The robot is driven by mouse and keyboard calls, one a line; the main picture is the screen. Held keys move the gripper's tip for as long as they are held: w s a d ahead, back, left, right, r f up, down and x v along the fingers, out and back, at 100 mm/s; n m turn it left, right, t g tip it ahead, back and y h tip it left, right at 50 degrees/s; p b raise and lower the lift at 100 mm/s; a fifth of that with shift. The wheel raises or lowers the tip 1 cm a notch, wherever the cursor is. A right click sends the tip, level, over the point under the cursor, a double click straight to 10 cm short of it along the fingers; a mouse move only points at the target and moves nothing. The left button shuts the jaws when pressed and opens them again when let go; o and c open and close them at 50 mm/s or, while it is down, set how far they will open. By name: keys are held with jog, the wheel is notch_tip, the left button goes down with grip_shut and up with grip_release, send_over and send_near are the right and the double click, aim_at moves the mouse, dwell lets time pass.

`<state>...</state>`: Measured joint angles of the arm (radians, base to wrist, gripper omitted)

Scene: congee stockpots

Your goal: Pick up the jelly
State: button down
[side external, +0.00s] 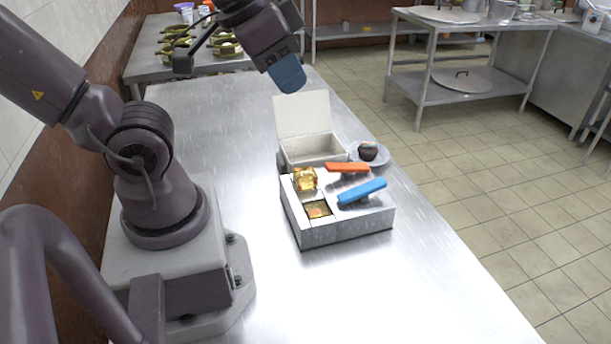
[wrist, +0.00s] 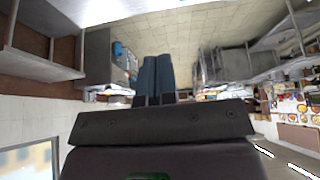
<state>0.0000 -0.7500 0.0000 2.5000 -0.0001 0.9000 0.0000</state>
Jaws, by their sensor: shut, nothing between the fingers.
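My gripper (side external: 288,76) is raised over the far part of the steel table, above and behind the open box. Its blue fingers are together and empty; they also show side by side in the wrist view (wrist: 157,78). A shiny amber-gold cube (side external: 305,179), jelly-like, sits at the back left compartment of a white divided box (side external: 318,235). A second golden piece (side external: 317,209) lies lower in the front left compartment. A dark round item (side external: 368,151) with a small coloured top sits on a small plate (side external: 382,160). I cannot tell for certain which is the jelly.
An orange bar (side external: 347,167) and a blue bar (side external: 362,191) lie across the divided box's right side. Behind it stands a pale box (side external: 313,149) with its lid upright. The steel table (side external: 410,270) is clear in front. Another table (side external: 150,62) with green items stands behind.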

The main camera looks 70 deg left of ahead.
jog(key=c, duration=0.7)
grip_release()
jog(key=shift+c, duration=0.2)
jog(key=m+g+y, duration=0.5)
jog(key=m+g, duration=0.1)
jog(key=m, duration=1.2)
send_near(306, 173)
jog(key=shift+h, duration=0.3)
jog(key=x, duration=0.4)
jog(key=shift+s+a, duration=0.15)
jog(key=shift+s, duration=0.05)
jog(key=shift+w+a+x, duration=0.1)
jog(key=shift+x, duration=1.4)
jog(key=shift+w+a+x, duration=0.1)
jog(key=shift+x, duration=1.35)
